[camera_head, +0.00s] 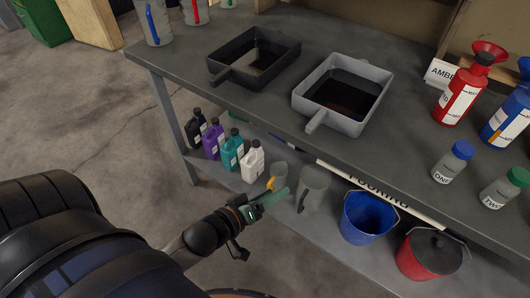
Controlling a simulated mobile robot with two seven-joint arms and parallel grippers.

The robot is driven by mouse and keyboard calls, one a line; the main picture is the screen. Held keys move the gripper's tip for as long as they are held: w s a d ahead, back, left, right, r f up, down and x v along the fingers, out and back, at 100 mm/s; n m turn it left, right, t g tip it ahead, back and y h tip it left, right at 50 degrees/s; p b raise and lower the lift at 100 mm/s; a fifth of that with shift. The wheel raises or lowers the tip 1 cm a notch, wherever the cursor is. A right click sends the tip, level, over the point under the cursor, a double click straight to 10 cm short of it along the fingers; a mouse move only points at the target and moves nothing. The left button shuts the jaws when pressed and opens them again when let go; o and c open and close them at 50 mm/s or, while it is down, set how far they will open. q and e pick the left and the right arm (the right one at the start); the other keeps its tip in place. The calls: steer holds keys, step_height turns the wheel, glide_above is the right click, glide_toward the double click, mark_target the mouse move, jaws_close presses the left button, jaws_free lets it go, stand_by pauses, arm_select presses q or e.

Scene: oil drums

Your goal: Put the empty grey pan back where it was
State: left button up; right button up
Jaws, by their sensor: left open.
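The grey pan (325,119) sits on the grey workbench (250,109), with its handle toward the front edge. A dark brown surface or liquid shows inside it, so it does not look plainly empty. A black pan (223,79) stands to its left and also shows a dark inside. My left gripper (252,222) is open, low in front of the bench and well below the grey pan. It is apart from both pans, near the jugs on the lower shelf. My right gripper is not in view.
Several bottles, including a white one (252,163), stand on the lower shelf. A grey jug (315,187), a blue bucket (366,222) and a red bucket (428,256) are to their right. A red container (460,95) and small bottles occupy the bench's right.

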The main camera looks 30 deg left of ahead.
arm_select(q)
steer(key=s+d+f+m+g, duration=0.3)
steer(key=s+f+m, duration=0.5)
steer(key=f, duration=0.4)
steer(key=shift+s+d+f+m+g, duration=0.25)
steer(key=shift+s+d+m+g, duration=0.15)
steer(key=shift+m+g, duration=0.35)
